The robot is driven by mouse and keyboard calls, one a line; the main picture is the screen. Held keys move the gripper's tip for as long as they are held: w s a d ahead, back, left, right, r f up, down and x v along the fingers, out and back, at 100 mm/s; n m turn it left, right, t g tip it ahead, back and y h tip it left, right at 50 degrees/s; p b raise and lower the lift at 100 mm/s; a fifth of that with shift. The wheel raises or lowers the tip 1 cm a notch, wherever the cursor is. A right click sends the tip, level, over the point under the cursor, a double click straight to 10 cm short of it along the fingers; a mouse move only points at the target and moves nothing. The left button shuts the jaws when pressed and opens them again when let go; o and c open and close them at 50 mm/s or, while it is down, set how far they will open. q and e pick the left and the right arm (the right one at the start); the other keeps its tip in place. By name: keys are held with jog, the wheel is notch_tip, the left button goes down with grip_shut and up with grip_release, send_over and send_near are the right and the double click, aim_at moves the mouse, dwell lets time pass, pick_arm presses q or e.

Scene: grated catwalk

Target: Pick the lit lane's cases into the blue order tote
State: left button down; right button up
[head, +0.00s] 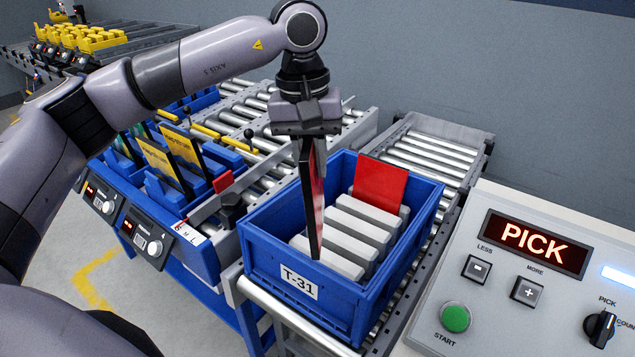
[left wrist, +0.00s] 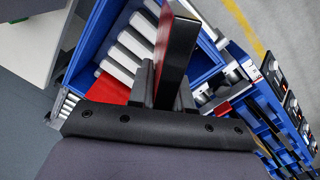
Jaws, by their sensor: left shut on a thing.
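My left gripper (head: 312,138) is shut on a thin red and black case (head: 319,195), held upright over the blue order tote (head: 275,262), labelled T-31. The held case's lower end is over the tote's pale dividers (head: 352,235); I cannot tell if it touches them. A red case (head: 381,185) stands at the tote's back end, leaning slightly. My right gripper is not in view.
Left of the tote are blue lanes with yellow cases (head: 160,160) and small displays (head: 143,238); I cannot read which is lit. A console (head: 540,300) at right reads PICK. A roller conveyor (head: 430,150) runs behind the tote. Yellow items (head: 85,38) sit far left.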

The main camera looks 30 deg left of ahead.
pick_arm(q)
jog(key=n, duration=0.2)
jog(key=f+n, duration=0.1)
jog(key=shift+w+a+n, duration=0.15)
jog(key=shift+n, duration=0.25)
jog(key=f+n, duration=0.1)
jog(key=n, duration=0.1)
jog(key=f+n, duration=0.1)
jog(key=n, duration=0.1)
jog(key=shift+w+a+y, duration=0.2)
jog(key=shift+y, duration=0.2)
jog(key=f+n, duration=0.1)
jog(key=n, duration=0.1)
jog(key=f+n, duration=0.1)
jog(key=n, duration=0.1)
jog(key=shift+w+d+f, duration=0.2)
jog(key=shift+w, duration=0.15)
jog(key=shift+f+b, duration=1.45)
jog(key=shift+f, duration=0.9)
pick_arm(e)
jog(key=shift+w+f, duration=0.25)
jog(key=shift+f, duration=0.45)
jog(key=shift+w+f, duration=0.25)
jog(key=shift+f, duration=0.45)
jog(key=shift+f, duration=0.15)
pick_arm(q)
jog(key=shift+f, duration=0.1)
